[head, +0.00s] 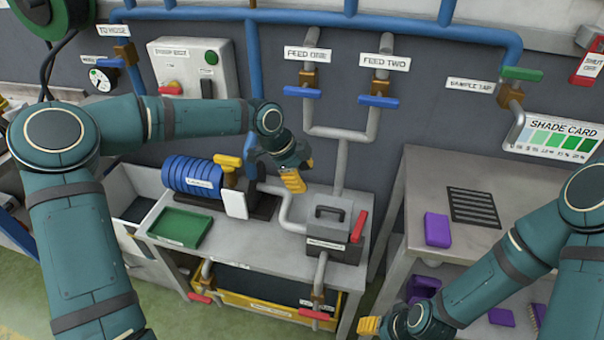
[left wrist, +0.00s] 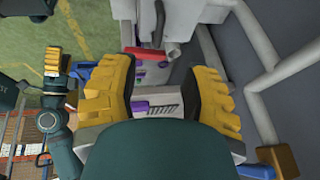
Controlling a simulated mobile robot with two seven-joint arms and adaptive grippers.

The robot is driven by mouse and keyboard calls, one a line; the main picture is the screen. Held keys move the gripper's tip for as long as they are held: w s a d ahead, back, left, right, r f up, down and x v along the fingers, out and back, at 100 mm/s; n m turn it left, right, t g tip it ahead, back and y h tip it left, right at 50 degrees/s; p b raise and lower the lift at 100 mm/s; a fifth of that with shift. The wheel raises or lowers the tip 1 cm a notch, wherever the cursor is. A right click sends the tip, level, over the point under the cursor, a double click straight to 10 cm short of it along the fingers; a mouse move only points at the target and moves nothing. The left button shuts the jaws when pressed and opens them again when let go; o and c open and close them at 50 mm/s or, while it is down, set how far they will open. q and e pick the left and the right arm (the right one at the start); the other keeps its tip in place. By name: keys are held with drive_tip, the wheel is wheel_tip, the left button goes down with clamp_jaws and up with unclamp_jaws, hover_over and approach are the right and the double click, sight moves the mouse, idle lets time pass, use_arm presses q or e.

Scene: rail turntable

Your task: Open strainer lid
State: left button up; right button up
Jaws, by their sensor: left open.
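The strainer (head: 328,238) is a grey box with a label on its front, at the right end of the grey workbench. Its lid (head: 330,215) lies on top and carries a dark bar handle (head: 329,211). A red lever (head: 359,226) stands at its right side and also shows in the left wrist view (left wrist: 145,53). My left gripper (head: 294,181) is open and empty, above and slightly left of the lid, apart from it. In the left wrist view both its fingers (left wrist: 160,80) are spread. My right gripper (head: 370,326) is at the bottom; its opening is unclear.
A blue cylinder (head: 190,174) and a green tray (head: 180,226) sit left on the bench. Pipes with blue valve handles (head: 302,92) run down the wall behind. A second table with a purple block (head: 438,230) and a dark grille (head: 472,207) stands right.

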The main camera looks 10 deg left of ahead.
idle(0.4)
use_arm(q)
drive_tip(key=s+d+f+n+g+h, duration=0.2)
drive_tip(key=s+d+f+n, duration=0.75)
drive_tip(key=f, duration=0.45)
drive_tip(key=s+a+f+n+t+y, duration=0.1)
drive_tip(key=s+a+f+n, duration=0.2)
drive_tip(key=s+f+n, duration=0.3)
drive_tip(key=s+a+f+n+y, duration=0.2)
drive_tip(key=s+f+n, duration=0.25)
drive_tip(key=s, duration=0.45)
drive_tip(key=n+t+h+p, duration=0.1)
drive_tip(key=n+p, duration=1.2)
drive_tip(key=n, duration=0.3)
approach(331, 208)
drive_tip(key=x, duration=0.9)
drive_tip(key=shift+w+d+f, duration=0.1)
drive_tip(key=shift+d+f, duration=0.05)
drive_tip(key=shift+f, duration=0.05)
use_arm(e)
wheel_tip(331, 208, up, 13)
drive_tip(key=w, duration=0.2)
drive_tip(key=shift+d+t, duration=0.3)
